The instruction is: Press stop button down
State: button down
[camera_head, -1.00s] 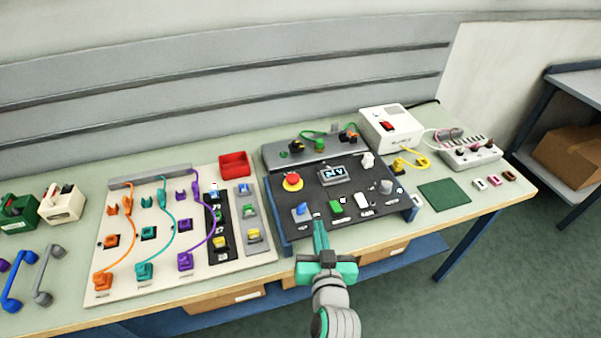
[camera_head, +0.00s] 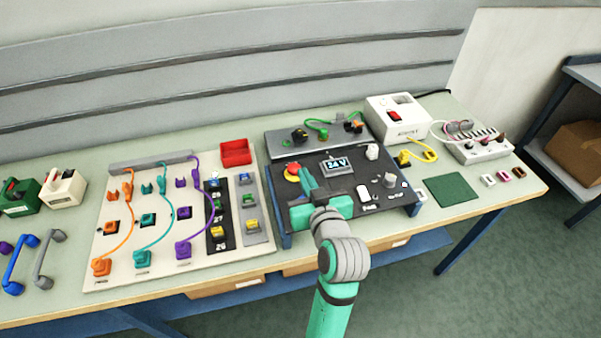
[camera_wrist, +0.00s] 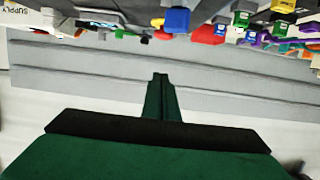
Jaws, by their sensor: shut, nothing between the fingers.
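The red stop button (camera_head: 291,172), a mushroom head with a yellow base, sits on the dark control panel (camera_head: 347,198) on the bench. My gripper (camera_head: 303,172) is shut and empty, over the panel just to the right of the button in the head view. Its fingers partly cover the button's right side. I cannot tell from this view how high the fingertips are above it. In the wrist view my closed fingers (camera_wrist: 160,80) point toward the wall. A blue knob (camera_wrist: 178,20) shows at the top edge there.
A display (camera_head: 337,165) reading 24 V and several knobs lie right of my gripper on the panel. A grey cable box (camera_head: 285,149) stands behind. A board with coloured cables (camera_head: 130,240) is at left, a white supply box (camera_head: 398,120) at back right.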

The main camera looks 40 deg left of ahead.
send_over(296, 173)
jog(key=shift+s+d+f, duration=0.2)
jog(key=shift+s+f, duration=0.05)
jog(key=shift+f, duration=0.3)
jog(key=shift+s+d+f, duration=0.15)
jog(key=shift+s+f, duration=0.05)
jog(key=shift+f, duration=0.35)
notch_tip(296, 173, down, 3)
jog(key=shift+w+f, duration=0.1)
jog(key=shift+f, duration=0.4)
jog(key=shift+f, duration=1.4)
jog(key=shift+r, duration=0.2)
jog(key=r, duration=0.5)
jog(key=shift+s+d+r, duration=0.15)
jog(key=shift+s, duration=0.05)
jog(key=v, duration=0.9)
jog(key=shift+d+r, duration=0.15)
jog(key=shift+d, duration=0.05)
jog(key=shift+s, duration=0.15)
